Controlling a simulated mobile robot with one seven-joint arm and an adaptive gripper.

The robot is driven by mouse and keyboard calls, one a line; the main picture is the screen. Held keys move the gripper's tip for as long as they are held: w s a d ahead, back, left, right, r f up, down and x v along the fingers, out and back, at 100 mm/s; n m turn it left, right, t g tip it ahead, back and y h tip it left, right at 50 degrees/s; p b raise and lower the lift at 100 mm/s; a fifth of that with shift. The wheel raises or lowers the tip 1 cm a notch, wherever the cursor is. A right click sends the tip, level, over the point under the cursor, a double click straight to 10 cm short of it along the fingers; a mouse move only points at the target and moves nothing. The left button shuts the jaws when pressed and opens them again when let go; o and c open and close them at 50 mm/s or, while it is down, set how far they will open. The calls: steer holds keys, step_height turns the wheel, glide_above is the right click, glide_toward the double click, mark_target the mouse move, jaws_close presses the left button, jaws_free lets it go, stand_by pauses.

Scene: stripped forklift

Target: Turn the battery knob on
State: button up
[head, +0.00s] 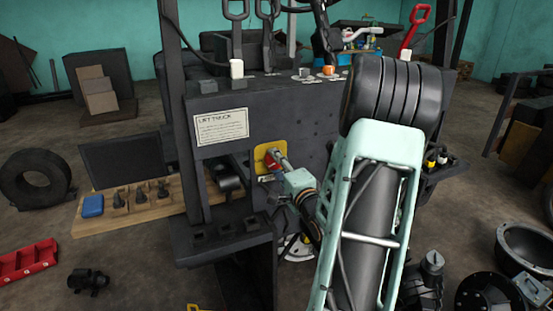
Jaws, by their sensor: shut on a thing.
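The battery knob (271,164) is red and sits on a yellow plate (259,158) on the dark front panel of the forklift. My gripper (279,157) reaches in from the lower right and is shut on the knob. The fingers cover part of the knob, so its exact turn angle is hard to tell. My arm fills the right middle of the view and hides the panel behind it.
A label plate (222,126) is fixed to the panel left of the knob. Levers rise from the panel top. A wooden board with sockets (140,205) lies at left, near a tire (14,181). A red tray (27,262) and loose parts lie on the floor.

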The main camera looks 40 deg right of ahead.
steer(key=shift+m+p, duration=0.65)
steer(key=shift+m, duration=0.95)
steer(key=o, duration=1.2)
steer(key=shift+c, duration=0.2)
steer(key=shift+s, duration=0.1)
steer(key=v, duration=0.7)
steer(key=shift+s, duration=0.2)
